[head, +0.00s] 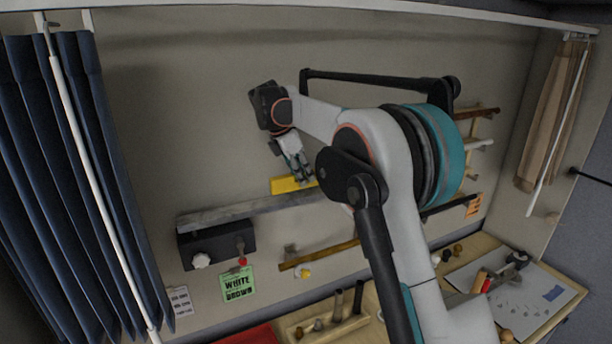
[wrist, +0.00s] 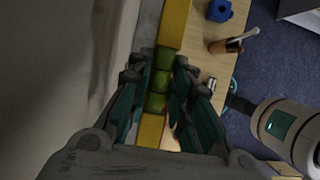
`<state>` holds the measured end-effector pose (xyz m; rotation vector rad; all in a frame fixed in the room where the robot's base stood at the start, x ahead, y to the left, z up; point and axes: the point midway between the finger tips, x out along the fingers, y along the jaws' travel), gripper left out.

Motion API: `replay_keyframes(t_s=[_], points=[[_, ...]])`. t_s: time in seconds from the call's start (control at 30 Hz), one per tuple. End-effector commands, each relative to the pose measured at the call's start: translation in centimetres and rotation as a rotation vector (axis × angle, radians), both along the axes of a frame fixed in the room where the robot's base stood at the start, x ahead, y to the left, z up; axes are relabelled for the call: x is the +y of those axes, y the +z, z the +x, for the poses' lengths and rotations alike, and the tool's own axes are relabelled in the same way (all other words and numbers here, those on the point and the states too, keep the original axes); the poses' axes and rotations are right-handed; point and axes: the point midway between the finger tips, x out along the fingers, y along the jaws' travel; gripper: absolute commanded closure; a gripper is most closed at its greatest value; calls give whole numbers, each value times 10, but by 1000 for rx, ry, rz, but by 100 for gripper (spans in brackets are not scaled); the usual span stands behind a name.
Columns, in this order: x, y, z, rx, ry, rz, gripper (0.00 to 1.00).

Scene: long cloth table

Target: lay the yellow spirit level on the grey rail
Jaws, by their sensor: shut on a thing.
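The yellow spirit level (head: 286,184) shows in the head view beside my gripper (head: 302,177), just above the grey rail (head: 225,212). It looks roughly in line with the rail, but I cannot tell whether it touches it. My arm hides part of the rail. In the wrist view the level (wrist: 174,25) runs lengthwise between the fingers of my gripper (wrist: 158,75), with green vials at its middle. The fingers are shut on it from both sides.
A dark box with a white knob (head: 201,260) sits under the rail's left end. A brown rail (head: 320,256) is mounted lower on the wall. A wooden bench (head: 350,325) with tools stands below. A blue curtain (head: 75,180) hangs at left.

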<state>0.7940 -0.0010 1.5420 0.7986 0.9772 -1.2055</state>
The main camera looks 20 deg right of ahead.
Motion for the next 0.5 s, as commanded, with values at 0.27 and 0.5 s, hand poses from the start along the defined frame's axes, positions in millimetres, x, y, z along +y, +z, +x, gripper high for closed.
replay_keyframes(t_s=[0.27,0.5], points=[[3,-8,16,0,0,0,100],[3,-24,16,0,0,0,100]])
